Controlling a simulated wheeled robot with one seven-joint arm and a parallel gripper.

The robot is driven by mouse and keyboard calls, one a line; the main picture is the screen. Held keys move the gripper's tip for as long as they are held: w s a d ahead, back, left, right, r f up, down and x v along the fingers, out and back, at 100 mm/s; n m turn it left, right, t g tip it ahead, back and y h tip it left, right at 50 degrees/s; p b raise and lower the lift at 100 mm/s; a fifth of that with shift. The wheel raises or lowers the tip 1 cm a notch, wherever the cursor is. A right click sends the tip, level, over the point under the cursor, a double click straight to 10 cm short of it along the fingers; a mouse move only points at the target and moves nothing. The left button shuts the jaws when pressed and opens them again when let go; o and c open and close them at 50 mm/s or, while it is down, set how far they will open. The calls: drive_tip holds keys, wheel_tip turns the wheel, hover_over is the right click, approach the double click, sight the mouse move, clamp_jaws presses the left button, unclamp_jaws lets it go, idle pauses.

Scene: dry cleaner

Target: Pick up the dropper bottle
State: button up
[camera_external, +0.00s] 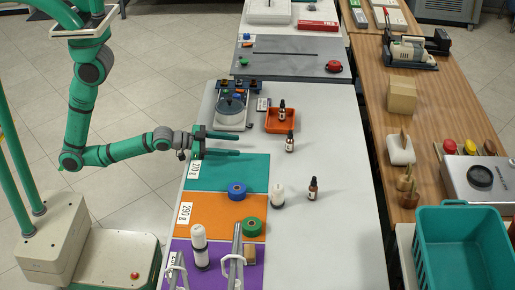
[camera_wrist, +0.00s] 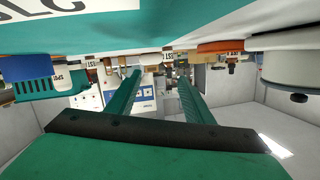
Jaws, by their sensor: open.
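Three dark dropper bottles with black tops show in the external view. One (camera_external: 282,111) stands in the orange tray (camera_external: 269,127), one (camera_external: 290,143) stands on the table just below that tray, and one (camera_external: 313,190) stands farther down, beside a white bottle (camera_external: 278,196). My gripper (camera_external: 238,144) is open and empty near the table's left side by the teal mat (camera_external: 252,175). Its fingers point right, toward the middle dropper bottle, with a gap between. In the wrist view the two green fingers (camera_wrist: 160,76) are spread apart; I cannot pick out a dropper bottle there.
A round-lidded device (camera_external: 230,112) stands close above my gripper. The table's right part (camera_external: 345,160) is clear. A teal basket (camera_external: 465,250) stands at lower right.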

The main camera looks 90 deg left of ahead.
sight(290, 142)
drive_tip(key=w+a+n, duration=0.1)
drive_tip(key=w, duration=0.3)
drive_tip(key=w+a+n+g, duration=0.1)
drive_tip(key=w, duration=0.3)
drive_tip(key=w+a+r+n+g+y, duration=0.1)
drive_tip(key=w+n, duration=0.1)
drive_tip(key=w, duration=0.2)
drive_tip(key=shift+w, duration=0.25)
drive_tip(key=shift+g, duration=0.3)
drive_tip(key=x, duration=1)
drive_tip(key=shift+w+a+f, duration=0.1)
drive_tip(key=shift+w+a, duration=0.25)
drive_tip(key=c, duration=1.1)
drive_tip(key=shift+c, duration=0.2)
